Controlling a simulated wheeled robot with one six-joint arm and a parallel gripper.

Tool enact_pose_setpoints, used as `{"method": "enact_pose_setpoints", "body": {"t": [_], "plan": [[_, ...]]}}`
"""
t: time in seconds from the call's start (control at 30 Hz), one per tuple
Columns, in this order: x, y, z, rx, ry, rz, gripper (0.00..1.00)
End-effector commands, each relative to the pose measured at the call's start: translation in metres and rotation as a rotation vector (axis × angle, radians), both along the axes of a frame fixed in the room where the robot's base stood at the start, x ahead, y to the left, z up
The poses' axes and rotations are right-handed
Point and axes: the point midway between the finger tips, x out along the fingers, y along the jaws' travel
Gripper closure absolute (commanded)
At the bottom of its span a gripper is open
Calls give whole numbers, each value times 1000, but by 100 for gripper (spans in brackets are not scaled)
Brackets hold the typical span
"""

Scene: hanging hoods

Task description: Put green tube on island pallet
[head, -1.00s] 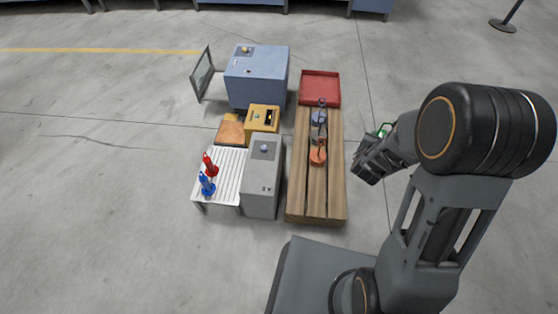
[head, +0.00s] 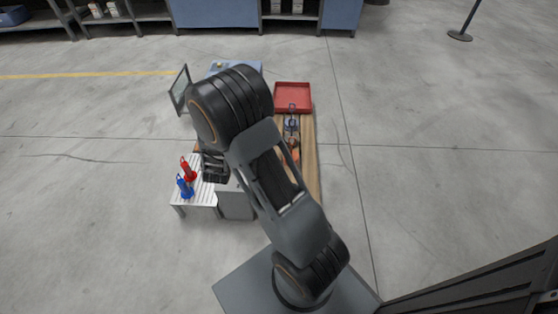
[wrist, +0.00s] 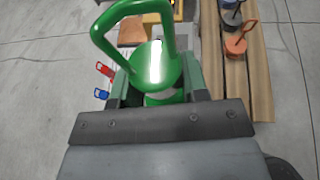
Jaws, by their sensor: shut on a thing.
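The green tube (wrist: 157,72), with a looped handle on top, is between the fingers of my gripper (wrist: 158,95) in the wrist view. My gripper is shut on it. In the head view my gripper (head: 214,166) is beside the white slatted table, and the green tube is hidden behind my arm. A red piece (head: 188,168) and a blue piece (head: 185,187) stand on the white slatted table (head: 200,200). The wooden plank platform (head: 310,150) lies to the right, partly behind my arm. I cannot tell which surface is the island pallet.
A red tray (head: 293,96) is at the platform's far end. Blue and orange looped pieces stand on the platform; the orange one (wrist: 236,47) shows in the wrist view. A grey box (head: 235,203) adjoins the slatted table. A framed panel (head: 180,90) stands behind. Floor on the right is open.

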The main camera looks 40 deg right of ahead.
Motion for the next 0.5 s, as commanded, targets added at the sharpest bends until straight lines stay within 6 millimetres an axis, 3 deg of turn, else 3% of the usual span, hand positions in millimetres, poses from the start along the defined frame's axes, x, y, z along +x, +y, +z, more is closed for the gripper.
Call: {"method": "enact_pose_setpoints", "body": {"t": [0.03,0.2,0.33,0.5], "plan": [[8,-21,-26,0,4,-101,90],[12,-89,-97,-4,5,-479,90],[-3,-127,-150,-4,4,-739,90],[-28,-155,-205,-2,3,-994,90]]}}
